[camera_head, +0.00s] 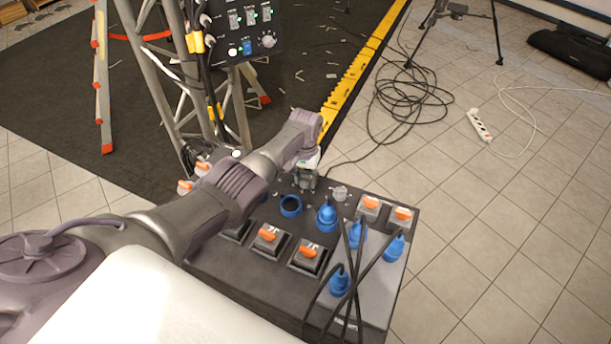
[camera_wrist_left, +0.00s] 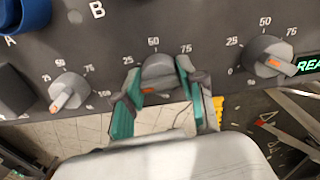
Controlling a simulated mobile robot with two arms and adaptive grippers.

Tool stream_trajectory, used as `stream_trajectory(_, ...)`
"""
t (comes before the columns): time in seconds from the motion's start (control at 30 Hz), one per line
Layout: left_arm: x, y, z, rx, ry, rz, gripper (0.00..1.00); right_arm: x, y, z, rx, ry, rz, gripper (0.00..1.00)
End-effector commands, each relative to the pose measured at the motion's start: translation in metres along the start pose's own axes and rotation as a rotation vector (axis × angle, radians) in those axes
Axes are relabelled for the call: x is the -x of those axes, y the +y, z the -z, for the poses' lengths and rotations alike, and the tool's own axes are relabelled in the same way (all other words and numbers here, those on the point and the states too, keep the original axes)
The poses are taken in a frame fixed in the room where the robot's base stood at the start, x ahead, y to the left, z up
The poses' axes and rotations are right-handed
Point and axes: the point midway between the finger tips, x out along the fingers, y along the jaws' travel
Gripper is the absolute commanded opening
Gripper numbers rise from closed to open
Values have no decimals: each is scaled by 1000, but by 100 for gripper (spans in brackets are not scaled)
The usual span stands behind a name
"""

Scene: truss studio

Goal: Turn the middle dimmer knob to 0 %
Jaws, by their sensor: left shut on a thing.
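Three grey dimmer knobs sit in a row on a dark panel in the left wrist view. The middle knob (camera_wrist_left: 157,67) stands between the green-padded fingers of my left gripper (camera_wrist_left: 160,88), which is shut on it. Its orange mark shows low on the knob, partly hidden by the fingers; its exact reading is unclear. The left knob (camera_wrist_left: 70,90) has its orange mark toward the lower left, and the right knob (camera_wrist_left: 265,55) toward the lower right. In the head view, my left gripper (camera_head: 306,175) is at the far edge of the control box (camera_head: 225,272). My right gripper is not in view.
Blue plugs (camera_head: 340,281) with black cables and orange switches (camera_head: 268,234) crowd the box top. A truss (camera_head: 165,65) carrying another switch panel (camera_head: 240,30) rises behind. Cables (camera_head: 400,105) and a power strip (camera_head: 479,125) lie on the floor. Tiles at right are mostly clear.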

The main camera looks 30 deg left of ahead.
Motion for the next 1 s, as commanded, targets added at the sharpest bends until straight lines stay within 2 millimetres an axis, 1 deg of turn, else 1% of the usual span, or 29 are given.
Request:
stream_trajectory(0.2, 1, 1, 0, 185, 1, -2, 5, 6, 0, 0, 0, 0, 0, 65)
stream_trajectory(0.5, 1, 0, 1, 362, 1, -1, 5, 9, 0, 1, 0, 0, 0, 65)
stream_trajectory(0.7, 1, 0, 1, 421, 2, -2, 5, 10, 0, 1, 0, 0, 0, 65)
stream_trajectory(1.0, 1, 0, 1, 444, 4, -1, 5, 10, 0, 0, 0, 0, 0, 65)
